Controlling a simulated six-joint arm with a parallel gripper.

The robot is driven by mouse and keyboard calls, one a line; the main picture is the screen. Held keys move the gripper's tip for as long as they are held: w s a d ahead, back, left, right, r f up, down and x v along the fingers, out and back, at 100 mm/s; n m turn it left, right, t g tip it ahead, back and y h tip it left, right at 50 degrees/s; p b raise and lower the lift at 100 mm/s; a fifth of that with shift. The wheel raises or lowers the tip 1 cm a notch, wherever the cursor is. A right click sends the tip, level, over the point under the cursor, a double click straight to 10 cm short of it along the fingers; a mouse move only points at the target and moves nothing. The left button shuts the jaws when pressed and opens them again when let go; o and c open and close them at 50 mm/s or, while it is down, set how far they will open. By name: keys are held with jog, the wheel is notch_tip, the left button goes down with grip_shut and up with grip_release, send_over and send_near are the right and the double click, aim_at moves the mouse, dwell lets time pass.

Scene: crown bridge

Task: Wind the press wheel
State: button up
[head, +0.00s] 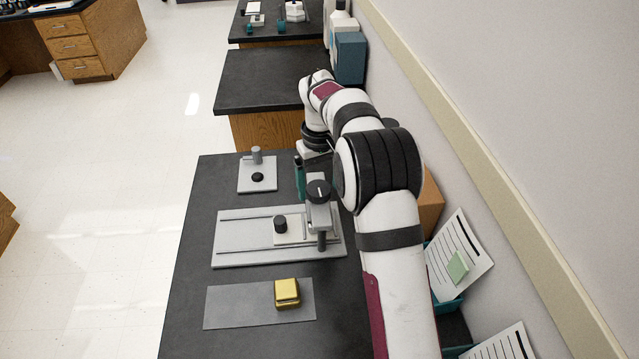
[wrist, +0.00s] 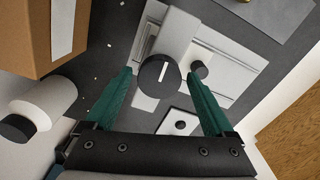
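The press wheel is a round black knob (head: 318,191) with a white line across its top. It sits on a grey press bridge (head: 319,217) that spans a pale railed base plate (head: 236,242). In the wrist view the wheel (wrist: 159,79) shows between my fingertips, its white line nearly upright in the picture. My gripper (wrist: 158,73) has green fingers spread wide and holds nothing. I see a gap on both sides of the wheel; how far the tips are above it I cannot tell. My arm hides part of the gripper in the head view.
A smaller black knob (head: 280,224) stands on a sliding plate beside the bridge. A grey plate with a post (head: 256,157) lies behind, and a yellow block (head: 287,291) on a grey mat (head: 236,307) in front. A cardboard box (head: 430,201) stands near the wall.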

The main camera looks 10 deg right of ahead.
aim_at(319, 190)
jog(key=shift+o, duration=0.4)
notch_tip(319, 190, up, 16)
jog(key=shift+f, duration=0.15)
dwell(0.3)
